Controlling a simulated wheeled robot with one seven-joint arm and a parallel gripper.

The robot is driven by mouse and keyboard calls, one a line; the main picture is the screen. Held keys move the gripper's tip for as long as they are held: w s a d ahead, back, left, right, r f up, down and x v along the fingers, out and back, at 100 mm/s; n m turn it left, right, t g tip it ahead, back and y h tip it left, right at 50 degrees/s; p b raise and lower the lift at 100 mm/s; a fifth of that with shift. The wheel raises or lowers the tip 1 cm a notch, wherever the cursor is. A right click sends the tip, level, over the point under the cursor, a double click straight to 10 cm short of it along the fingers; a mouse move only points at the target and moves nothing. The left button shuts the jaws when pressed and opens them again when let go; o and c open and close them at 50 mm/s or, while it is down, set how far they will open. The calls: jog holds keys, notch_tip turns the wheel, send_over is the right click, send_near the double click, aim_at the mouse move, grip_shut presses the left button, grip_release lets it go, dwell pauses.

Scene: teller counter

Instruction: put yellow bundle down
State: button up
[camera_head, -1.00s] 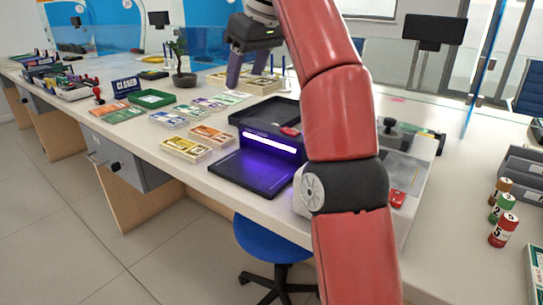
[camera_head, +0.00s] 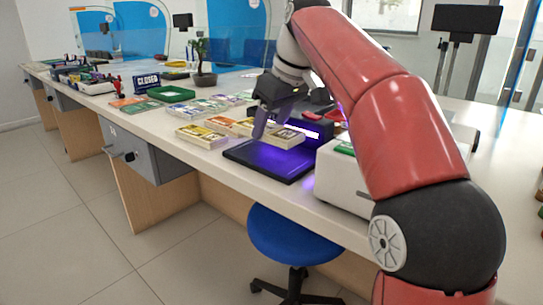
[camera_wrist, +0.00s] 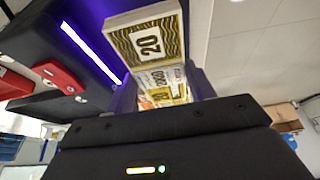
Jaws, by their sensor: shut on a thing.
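The pad glows violet. In the wrist view, the yellow bundle (camera_wrist: 150,38) shows a large "20" and pale paper sides. My dark gripper's purple fingers close on it, and part of it is hidden. In the head view the bundle looks roughly level. I cannot tell whether it touches the pad.
Other bundles, yellow (camera_head: 202,136) and orange (camera_head: 221,124), lie left of the pad. A green tray (camera_head: 171,93) and a potted plant (camera_head: 203,65) stand further back. A white machine (camera_head: 340,178) stands close on the right. A blue stool (camera_head: 295,235) is below the counter edge.

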aim_at(276, 130)
jog(key=shift+f+b, duration=0.8)
jog(key=shift+f, duration=1.4)
jog(key=shift+f, duration=0.15)
jog(key=o, duration=1)
jog(key=shift+r, duration=0.45)
jog(key=p+v, duration=0.4)
jog(key=v, duration=0.7)
jog(key=shift+s+d+r, duration=0.1)
jog(key=shift+d+r, duration=0.05)
jog(key=shift+r, duration=0.05)
